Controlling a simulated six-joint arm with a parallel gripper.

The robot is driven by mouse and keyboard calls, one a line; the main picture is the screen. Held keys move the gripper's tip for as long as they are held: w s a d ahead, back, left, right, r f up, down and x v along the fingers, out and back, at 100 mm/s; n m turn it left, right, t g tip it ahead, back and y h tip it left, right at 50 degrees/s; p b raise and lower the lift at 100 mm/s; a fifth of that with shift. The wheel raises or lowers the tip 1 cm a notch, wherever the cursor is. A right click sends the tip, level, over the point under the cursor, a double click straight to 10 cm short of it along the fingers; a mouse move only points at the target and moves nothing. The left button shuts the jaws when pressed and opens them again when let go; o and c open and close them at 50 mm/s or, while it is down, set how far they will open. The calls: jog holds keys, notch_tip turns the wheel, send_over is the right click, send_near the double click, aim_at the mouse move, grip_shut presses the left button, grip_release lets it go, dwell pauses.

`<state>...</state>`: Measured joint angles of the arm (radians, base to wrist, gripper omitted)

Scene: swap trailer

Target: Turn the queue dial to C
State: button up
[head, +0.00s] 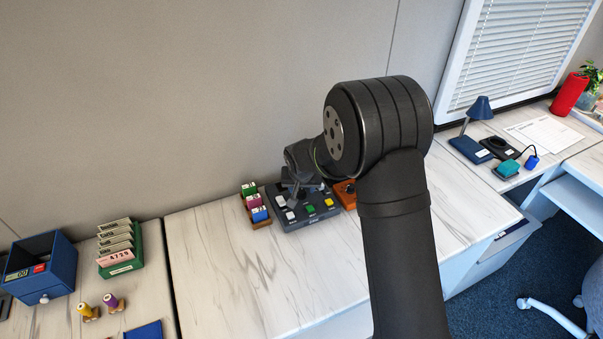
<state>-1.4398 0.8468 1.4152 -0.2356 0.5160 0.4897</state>
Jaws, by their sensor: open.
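A dark grey control panel (293,223) sits on the marble-topped counter against the wall. It carries several coloured buttons, among them a green one (310,209) and a yellow one (328,202). My gripper (301,193) is open, points down and is low over the back part of this panel. Whether it touches anything there is too small to tell. An orange-brown box (344,200) with a dark round part on it stands just right of the panel, partly behind my arm. I cannot make out the queue dial or any letter C; my gripper and arm cover part of this area.
A small wooden rack (261,223) of coloured cards stands just left of the panel. A green card holder (121,262) and a blue drawer box (40,268) are on the left counter. A blue lamp (475,128) stands far right.

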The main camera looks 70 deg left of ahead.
jog(key=v, duration=1.5)
jog(key=shift+r, duration=0.2)
jog(key=shift+s+d, duration=0.1)
jog(key=shift+d, duration=0.05)
jog(key=x, duration=1.7)
jog(key=shift+f, duration=0.15)
jog(key=shift+f, duration=0.1)
jog(key=shift+n, duration=0.5)
jog(key=shift+w+n+g+y, duration=0.15)
jog(key=shift+n+g, duration=0.4)
jog(key=shift+n, duration=0.65)
jog(key=shift+w+n+g+y, duration=0.15)
jog(key=shift+n+g, duration=0.4)
jog(key=shift+n, duration=0.65)
jog(key=shift+w+n+g+h, duration=0.15)
jog(key=shift+n+g, duration=0.45)
jog(key=shift+n, duration=1)
jog(key=shift+n+g+h, duration=0.25)
jog(key=shift+n+g, duration=0.35)
jog(key=shift+n, duration=1)
